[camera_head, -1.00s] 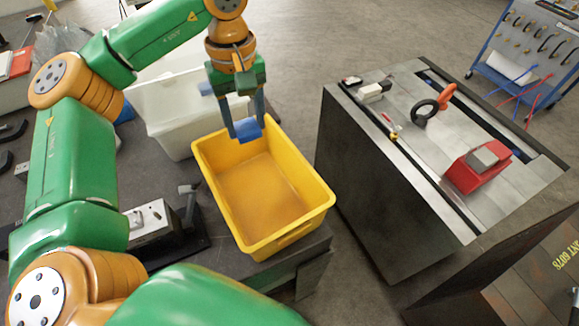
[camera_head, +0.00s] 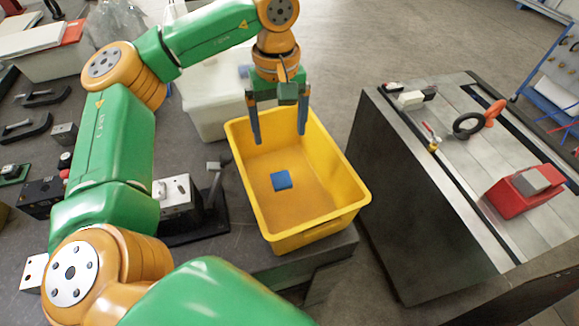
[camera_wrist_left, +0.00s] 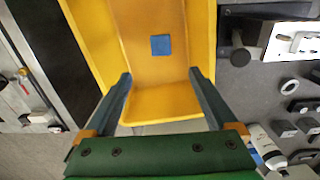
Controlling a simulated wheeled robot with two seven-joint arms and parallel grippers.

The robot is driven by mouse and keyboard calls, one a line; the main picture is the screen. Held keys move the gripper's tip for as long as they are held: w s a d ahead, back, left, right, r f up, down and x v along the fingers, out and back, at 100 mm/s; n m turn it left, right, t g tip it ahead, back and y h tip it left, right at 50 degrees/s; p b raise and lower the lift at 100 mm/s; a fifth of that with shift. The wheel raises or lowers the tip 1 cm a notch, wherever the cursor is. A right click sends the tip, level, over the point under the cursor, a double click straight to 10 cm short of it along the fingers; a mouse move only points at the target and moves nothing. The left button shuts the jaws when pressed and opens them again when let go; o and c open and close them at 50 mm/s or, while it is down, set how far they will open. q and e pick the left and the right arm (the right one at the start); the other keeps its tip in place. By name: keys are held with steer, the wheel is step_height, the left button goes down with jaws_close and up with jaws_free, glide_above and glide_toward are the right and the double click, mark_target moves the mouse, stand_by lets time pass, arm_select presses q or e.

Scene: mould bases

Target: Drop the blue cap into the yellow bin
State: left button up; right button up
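The blue cap (camera_head: 281,180) lies on the floor of the yellow bin (camera_head: 355,203), near its middle. In the left wrist view the blue cap (camera_wrist_left: 161,45) shows as a small blue square inside the yellow bin (camera_wrist_left: 88,45). My left gripper (camera_head: 279,138) is open and empty over the far end of the bin, with its fingers spread wide. In the left wrist view its two fingers (camera_wrist_left: 164,80) are apart with nothing between them. My right gripper is not in view.
A white bin (camera_head: 205,105) stands behind the yellow bin. A clamp-like fixture (camera_head: 180,200) is left of the yellow bin. At right, a metal workbench (camera_head: 440,190) holds a red block (camera_head: 520,195) and an orange-handled tool (camera_head: 485,118).

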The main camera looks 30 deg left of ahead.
arm_select(q)
step_height(320, 180, up, 7)
stand_by(0.3)
stand_by(0.4)
